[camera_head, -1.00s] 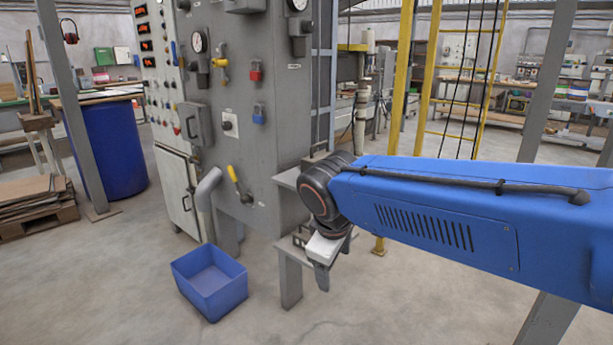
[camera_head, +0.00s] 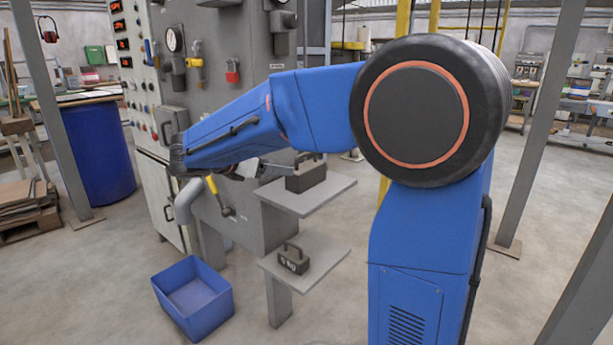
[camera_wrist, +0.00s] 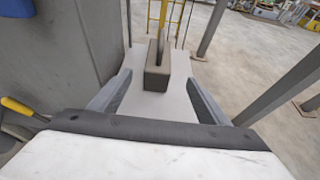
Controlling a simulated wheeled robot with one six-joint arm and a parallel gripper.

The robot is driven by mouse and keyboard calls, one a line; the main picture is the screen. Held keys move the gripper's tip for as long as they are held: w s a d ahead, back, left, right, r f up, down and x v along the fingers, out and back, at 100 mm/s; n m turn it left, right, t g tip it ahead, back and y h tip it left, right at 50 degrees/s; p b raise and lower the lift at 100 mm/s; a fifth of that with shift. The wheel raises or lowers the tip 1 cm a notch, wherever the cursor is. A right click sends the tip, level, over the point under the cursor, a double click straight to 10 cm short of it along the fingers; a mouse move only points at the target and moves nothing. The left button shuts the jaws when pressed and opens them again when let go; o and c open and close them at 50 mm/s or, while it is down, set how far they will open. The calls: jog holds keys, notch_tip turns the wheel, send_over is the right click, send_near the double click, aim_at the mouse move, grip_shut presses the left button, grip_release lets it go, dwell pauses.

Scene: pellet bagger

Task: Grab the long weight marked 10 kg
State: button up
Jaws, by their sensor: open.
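A long dark grey block weight with a handle on top (camera_head: 306,175) stands on the upper shelf (camera_head: 328,194). No marking is readable on it in either view. In the wrist view the weight (camera_wrist: 156,78) is centred ahead, its handle upright. My gripper (camera_wrist: 158,79) is open and empty, one finger to each side of the line to the weight, which looks at or just beyond the fingertips; I see no contact. In the head view my gripper (camera_head: 262,168) is left of the weight, partly hidden by my arm. A smaller dark weight with white marks (camera_head: 292,261) sits on the lower shelf (camera_head: 318,262).
A grey machine panel (camera_head: 250,100) with gauges and valves stands close behind and left of my gripper. A yellow-handled lever (camera_head: 213,187) is below my wrist. A blue bin (camera_head: 193,300) is on the floor. Grey posts (camera_head: 540,130) stand to the right.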

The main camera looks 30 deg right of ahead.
aim_at(306, 170)
jog(key=x, duration=1.7)
jog(key=shift+w, duration=0.2)
grip_shut()
